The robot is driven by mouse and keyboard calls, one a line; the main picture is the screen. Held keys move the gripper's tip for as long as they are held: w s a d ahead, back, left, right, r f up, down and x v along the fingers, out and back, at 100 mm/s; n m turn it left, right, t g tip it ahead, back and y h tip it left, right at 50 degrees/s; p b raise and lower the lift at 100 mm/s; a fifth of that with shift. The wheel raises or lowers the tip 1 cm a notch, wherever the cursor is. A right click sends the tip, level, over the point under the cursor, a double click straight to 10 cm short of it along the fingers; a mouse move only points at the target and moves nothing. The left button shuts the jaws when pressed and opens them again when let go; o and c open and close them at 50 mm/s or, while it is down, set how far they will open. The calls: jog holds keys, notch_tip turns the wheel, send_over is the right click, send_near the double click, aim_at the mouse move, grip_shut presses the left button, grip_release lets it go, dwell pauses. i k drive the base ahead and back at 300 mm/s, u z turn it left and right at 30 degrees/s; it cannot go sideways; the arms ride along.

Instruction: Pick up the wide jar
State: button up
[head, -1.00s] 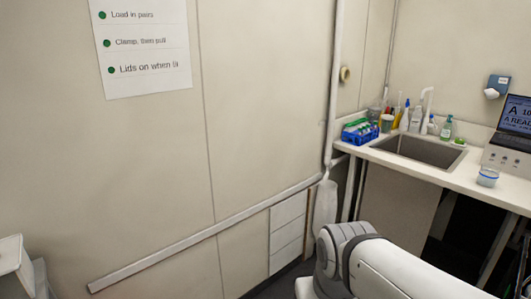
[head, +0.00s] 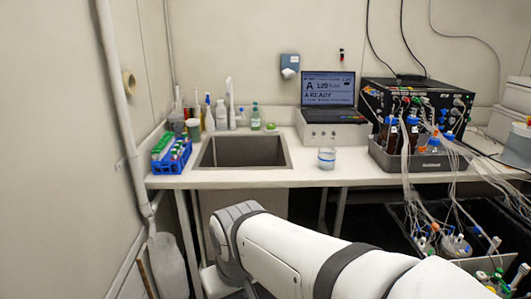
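A small wide jar (head: 326,159), clear with a blue band near its top, stands upright on the white bench, right of the sink and in front of the laptop stand. It looks like the wide jar. My white arm reaches in from the lower right, below the bench edge. My gripper is not visible; only arm links show. Nothing is seen touching the jar.
The sink (head: 242,151) lies left of the jar. A blue rack (head: 172,158) of tubes and several bottles stand further left. A grey tray (head: 412,163) with brown bottles and many loose tubes stands right. The bench front around the jar is clear.

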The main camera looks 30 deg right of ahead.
aim_at(326, 158)
jog(key=z, duration=0.7)
jog(key=i, duration=1)
jog(key=z, duration=0.8)
jog(key=k, duration=0.7)
jog(key=z, duration=0.15)
jog(key=i, duration=1.3)
jog(key=u, duration=0.1)
